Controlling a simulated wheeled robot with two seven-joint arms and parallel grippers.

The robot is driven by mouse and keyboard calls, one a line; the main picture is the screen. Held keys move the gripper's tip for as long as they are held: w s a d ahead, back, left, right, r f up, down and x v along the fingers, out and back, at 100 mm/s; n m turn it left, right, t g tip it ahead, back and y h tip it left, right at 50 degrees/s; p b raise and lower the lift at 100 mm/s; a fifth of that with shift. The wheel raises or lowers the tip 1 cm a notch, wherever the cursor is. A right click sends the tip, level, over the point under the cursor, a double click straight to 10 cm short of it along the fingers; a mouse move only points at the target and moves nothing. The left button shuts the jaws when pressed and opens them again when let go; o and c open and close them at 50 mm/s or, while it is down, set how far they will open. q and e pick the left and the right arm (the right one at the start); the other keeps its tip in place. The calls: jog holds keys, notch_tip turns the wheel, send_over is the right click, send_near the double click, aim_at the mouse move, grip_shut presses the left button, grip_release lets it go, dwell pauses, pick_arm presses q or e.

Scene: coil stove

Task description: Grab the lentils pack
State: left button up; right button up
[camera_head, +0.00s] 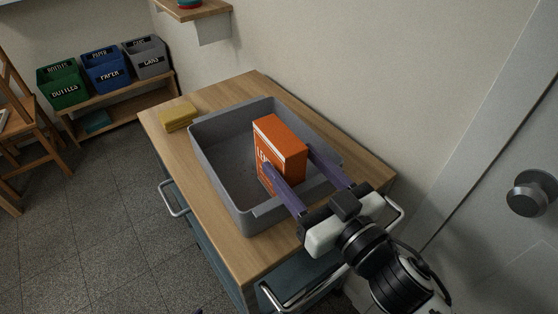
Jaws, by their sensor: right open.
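The lentils pack (280,142) is an orange box with a white-lettered side. It stands upright inside the grey bin (224,196), toward the bin's right side. My right gripper (289,160) comes in from the lower right. Its two purple fingers are spread apart, one on each side of the pack's near end. The near-left finger overlaps the pack's lower part in the picture. I cannot tell whether either finger touches the pack.
The bin stands on a wooden-topped cart (176,152) with metal handles. A yellow sponge-like block (178,117) lies beside the bin. A wall runs close along the right. Green, blue and grey recycling boxes (105,70) stand on a low shelf at the back left.

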jog(key=x, duration=0.4)
jog(key=shift+w+a+r+p, duration=0.15)
jog(key=shift+w+a+p, duration=0.1)
jog(key=shift+a+p, duration=0.15)
jog(key=c, duration=1.4)
